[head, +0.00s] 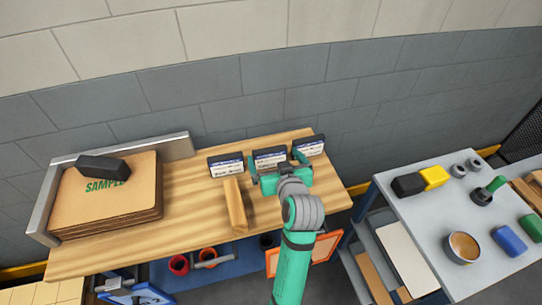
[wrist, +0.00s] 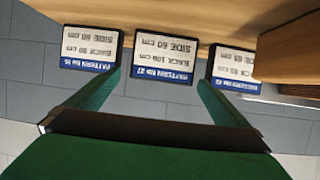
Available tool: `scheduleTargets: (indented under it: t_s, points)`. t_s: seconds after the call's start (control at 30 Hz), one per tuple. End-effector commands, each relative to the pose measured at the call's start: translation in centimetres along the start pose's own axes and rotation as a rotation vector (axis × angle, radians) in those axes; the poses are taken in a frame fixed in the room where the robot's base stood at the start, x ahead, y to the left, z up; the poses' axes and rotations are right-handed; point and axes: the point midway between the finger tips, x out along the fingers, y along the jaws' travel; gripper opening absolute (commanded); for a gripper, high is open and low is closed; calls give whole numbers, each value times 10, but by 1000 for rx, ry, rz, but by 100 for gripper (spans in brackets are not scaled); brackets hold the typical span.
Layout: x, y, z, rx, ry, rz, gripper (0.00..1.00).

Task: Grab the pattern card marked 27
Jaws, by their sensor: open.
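The pattern card marked 27 (wrist: 150,55) is the middle one of three white cards with blue bands. It appears upside down in the wrist view and stands on the wooden table in the head view (head: 270,158). My gripper (head: 276,167) is open and empty. In the wrist view its green fingers (wrist: 159,78) are spread on either side of card 27, close to its blue-banded edge. I cannot tell whether they touch it. The card marked 16 (wrist: 88,48) stands on one side. A third card (wrist: 236,72), its number unclear, stands on the other.
A wooden bar (head: 235,204) lies on the table (head: 190,205) near the left card. A stack of brown boards marked SAMPLE (head: 105,205) with a black block (head: 103,167) fills the table's left. A grey table (head: 440,215) with several objects stands at right.

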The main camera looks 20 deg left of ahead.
Motion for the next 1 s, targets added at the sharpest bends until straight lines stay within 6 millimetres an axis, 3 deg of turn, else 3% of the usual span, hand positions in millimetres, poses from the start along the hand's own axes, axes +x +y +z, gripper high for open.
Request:
scheduleTargets:
  t_s: [0.5,0.77,0.93,1.0]
  points:
    - [50,5,7,4,0,9,100]
    - [55,1,7,1,0,3,100]
    - [55,0,7,1,0,2,64]
    - [55,0,6,1,1,2,60]
